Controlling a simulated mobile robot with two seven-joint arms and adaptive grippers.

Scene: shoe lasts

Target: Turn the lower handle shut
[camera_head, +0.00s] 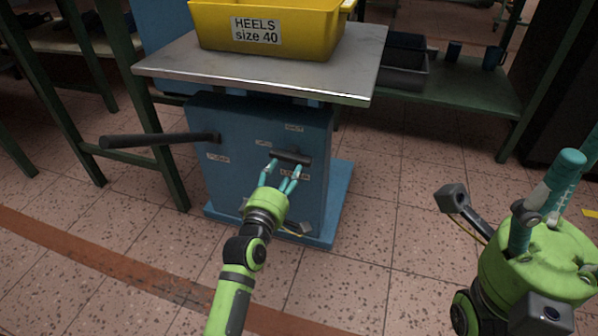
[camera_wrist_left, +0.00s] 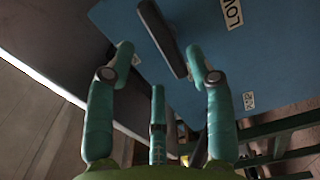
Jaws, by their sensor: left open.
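The lower handle (camera_head: 291,157) is a short dark bar on the front of a blue machine cabinet (camera_head: 240,125). It lies nearly level in the head view, just above the LOWER label (camera_head: 294,174). A SHUT label (camera_head: 294,127) sits higher up. My left gripper (camera_head: 284,167) is open at the cabinet front, its fingertips close below the bar. In the left wrist view the handle (camera_wrist_left: 163,40) shows between the two upper fingers of the gripper (camera_wrist_left: 160,50). I cannot tell whether they touch it. My right gripper (camera_head: 548,195) is at the right, away from the cabinet, partly cut off.
A long dark lever (camera_head: 160,140) sticks out left from the cabinet near a PUMP label. A metal top (camera_head: 165,62) overhangs the front, bearing a yellow HEELS bin (camera_head: 300,35). A green shelf (camera_head: 465,85) stands behind right. Tiled floor right of the cabinet is clear.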

